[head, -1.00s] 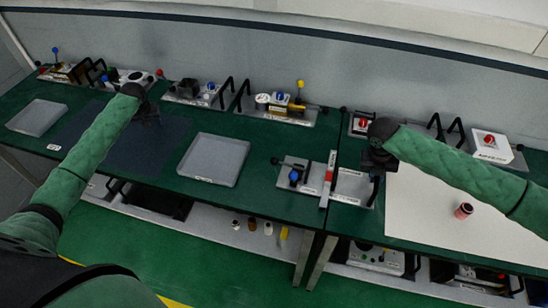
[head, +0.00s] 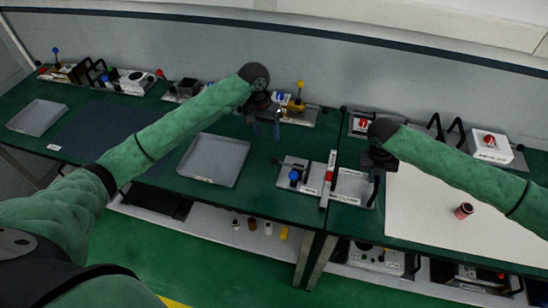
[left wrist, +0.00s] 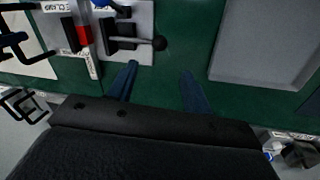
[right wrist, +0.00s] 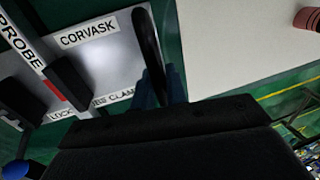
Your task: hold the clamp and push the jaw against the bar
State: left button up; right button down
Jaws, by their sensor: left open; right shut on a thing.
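The clamp fixture has a left grey plate (head: 288,161) and a right grey plate (head: 350,188) labelled CORVASK in the right wrist view. A white labelled bar (head: 325,196) with a red section (head: 329,175) lies between them. Black jaw blocks flank the red part (left wrist: 84,35) in the left wrist view. A blue knob (head: 294,176) and a ball-ended lever (left wrist: 158,44) sit on the left plate. My right gripper (right wrist: 162,88) is shut on the black handle (right wrist: 148,40) at the right plate's edge. My left gripper (head: 265,128) is open and empty, above the table near the lever.
A grey tray (head: 206,178) lies left of the clamp. Other fixtures with handles stand along the back, including one with a yellow knob (head: 300,85). A white sheet (head: 430,215) with a red cylinder (head: 464,211) lies to the right.

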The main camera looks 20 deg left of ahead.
aim_at(274, 158)
pick_arm(q)
jog(key=f, duration=0.4)
jog(key=d+f, duration=0.1)
jog(key=f, duration=0.3)
jog(key=d+f, duration=0.1)
jog(key=f, duration=0.2)
jog(key=shift+s+d+f, duration=0.25)
jog(key=shift+s+f, duration=0.1)
jog(key=shift+f, duration=0.05)
grip_shut()
